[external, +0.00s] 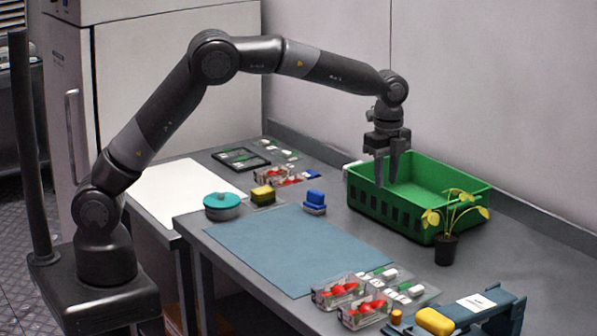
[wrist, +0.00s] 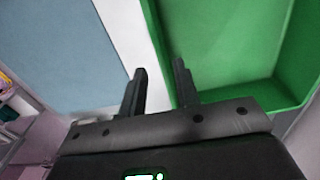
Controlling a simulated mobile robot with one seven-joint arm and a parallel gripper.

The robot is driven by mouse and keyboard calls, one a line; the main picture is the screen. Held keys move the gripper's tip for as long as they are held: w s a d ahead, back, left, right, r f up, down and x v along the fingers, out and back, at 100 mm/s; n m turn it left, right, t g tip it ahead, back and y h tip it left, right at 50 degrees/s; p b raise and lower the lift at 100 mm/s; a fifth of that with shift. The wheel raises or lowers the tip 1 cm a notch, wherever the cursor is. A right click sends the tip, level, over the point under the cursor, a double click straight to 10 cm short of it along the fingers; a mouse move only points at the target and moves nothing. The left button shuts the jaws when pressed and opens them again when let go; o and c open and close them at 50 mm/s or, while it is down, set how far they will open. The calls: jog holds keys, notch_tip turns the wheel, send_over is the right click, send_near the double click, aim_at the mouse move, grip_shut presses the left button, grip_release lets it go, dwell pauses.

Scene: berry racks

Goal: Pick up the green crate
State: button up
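The green crate (external: 462,212) stands upright on the right part of the grey table, near the wall, and looks empty. In the wrist view, the crate (wrist: 298,62) fills the upper right, with its near rim running beside my fingers. My gripper (external: 386,184) points down at the crate's left end. Its two fingers (wrist: 159,66) are apart with nothing between them. In the wrist view, one finger is over the table outside the rim and the other overlaps the crate's edge. I cannot tell whether either finger touches the crate.
A potted plant (external: 446,248) stands close to the crate's front right corner. Clear boxes with red berries (external: 337,291) lie at the table's front. A blue mat (external: 285,247), a teal-lidded pot (external: 222,204) and a blue block (external: 314,200) are to the left. The mat is bare.

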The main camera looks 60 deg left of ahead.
jog(key=shift+w+a+f, duration=0.1)
jog(key=shift+w+f, duration=0.05)
jog(key=shift+f, duration=1.45)
jog(key=shift+w+a+f, duration=0.1)
jog(key=shift+f, duration=1.45)
jog(key=shift+c, duration=0.2)
grip_shut()
jog(key=shift+r, duration=0.1)
